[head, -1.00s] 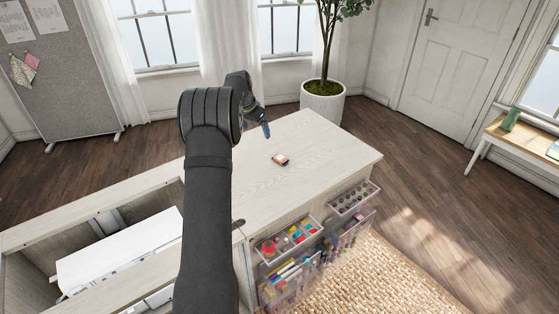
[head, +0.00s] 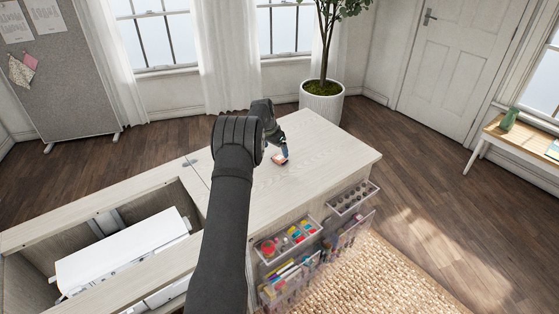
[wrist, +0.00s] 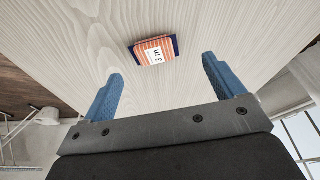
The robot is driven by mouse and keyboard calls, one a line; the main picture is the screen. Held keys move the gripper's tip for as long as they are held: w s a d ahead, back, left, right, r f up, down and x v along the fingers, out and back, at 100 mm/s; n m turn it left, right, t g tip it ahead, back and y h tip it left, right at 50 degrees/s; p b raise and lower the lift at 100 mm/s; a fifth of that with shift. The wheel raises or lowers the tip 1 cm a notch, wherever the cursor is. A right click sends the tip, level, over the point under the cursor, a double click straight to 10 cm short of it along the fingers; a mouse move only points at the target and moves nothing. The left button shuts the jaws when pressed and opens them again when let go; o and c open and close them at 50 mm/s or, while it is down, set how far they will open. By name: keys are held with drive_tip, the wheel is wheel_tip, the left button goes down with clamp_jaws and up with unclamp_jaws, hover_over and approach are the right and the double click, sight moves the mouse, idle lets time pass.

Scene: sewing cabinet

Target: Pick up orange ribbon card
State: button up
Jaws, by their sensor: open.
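The orange ribbon card (wrist: 153,51) lies flat on the pale wood cabinet top, with a dark blue edge and a white label reading "3 m". In the head view the card (head: 280,160) is small and partly covered by my gripper. My gripper (wrist: 162,78) is open and empty, its two blue fingers apart. In the wrist view the card lies beyond the fingertips, roughly between their lines and not touching them. In the head view my gripper (head: 285,153) appears right at the card; the exact height above the top is hard to tell.
The cabinet top (head: 325,150) around the card is clear. To the left is an open well with a white machine (head: 120,250). Clear drawers with sewing supplies (head: 290,240) hang on the front side. A potted plant (head: 322,105) stands behind the cabinet.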

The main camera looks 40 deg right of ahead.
sight(279, 158)
drive_tip(key=x, duration=0.5)
drive_tip(key=shift+s+d, duration=0.15)
drive_tip(key=shift+s, duration=0.15)
drive_tip(key=c, duration=1.1)
